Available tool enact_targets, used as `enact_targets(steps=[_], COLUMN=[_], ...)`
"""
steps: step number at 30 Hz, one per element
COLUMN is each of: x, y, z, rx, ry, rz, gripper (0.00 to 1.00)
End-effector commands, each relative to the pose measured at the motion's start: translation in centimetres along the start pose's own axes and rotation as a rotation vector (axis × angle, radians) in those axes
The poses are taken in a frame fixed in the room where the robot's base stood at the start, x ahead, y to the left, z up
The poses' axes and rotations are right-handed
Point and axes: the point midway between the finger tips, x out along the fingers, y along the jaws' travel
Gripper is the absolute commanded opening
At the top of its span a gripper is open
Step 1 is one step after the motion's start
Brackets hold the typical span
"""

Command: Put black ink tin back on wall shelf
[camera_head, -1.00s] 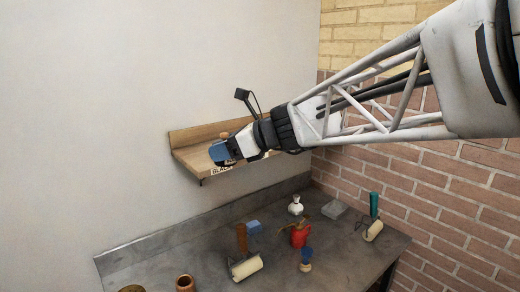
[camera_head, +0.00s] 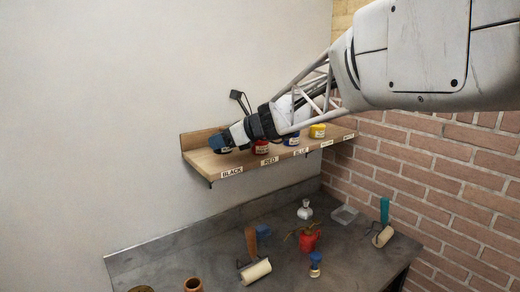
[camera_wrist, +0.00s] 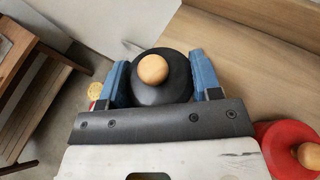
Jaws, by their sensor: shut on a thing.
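The black ink tin (camera_wrist: 163,88) has a dark round lid with a wooden knob. In the wrist view it sits between the two blue fingertips of my gripper (camera_wrist: 163,82), which is shut on it. In the head view my gripper (camera_head: 221,143) is at the left end of the wooden wall shelf (camera_head: 240,180), above and behind the BLACK label (camera_head: 232,171). The tin is mostly hidden by the fingers there, and I cannot tell whether its base touches the shelf board.
A red tin (camera_head: 262,148), a blue tin (camera_head: 292,139) and a yellow tin (camera_head: 318,131) stand on the shelf to the right. The red tin's lid (camera_wrist: 285,145) is close at lower right in the wrist view. The workbench (camera_head: 190,255) below holds rollers and a red can (camera_head: 309,239).

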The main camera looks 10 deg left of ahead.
Motion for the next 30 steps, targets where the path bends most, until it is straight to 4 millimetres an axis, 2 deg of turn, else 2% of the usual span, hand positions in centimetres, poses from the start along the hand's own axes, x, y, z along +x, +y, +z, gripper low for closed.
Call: enact_targets(steps=[4, 16, 24, 30], x=[0.5, 0.6, 1.6, 1.9], y=[-0.6, -0.7, -0.7, -0.7], z=[0.2, 0.0, -2.3, -3.1], rx=[-0.001, 0.000, 0.002, -0.001], ry=[0.000, 0.000, 0.000, 0.000], rz=[0.000, 0.000, 0.000, -0.001], gripper=[0.26, 0.26, 0.26, 0.26])
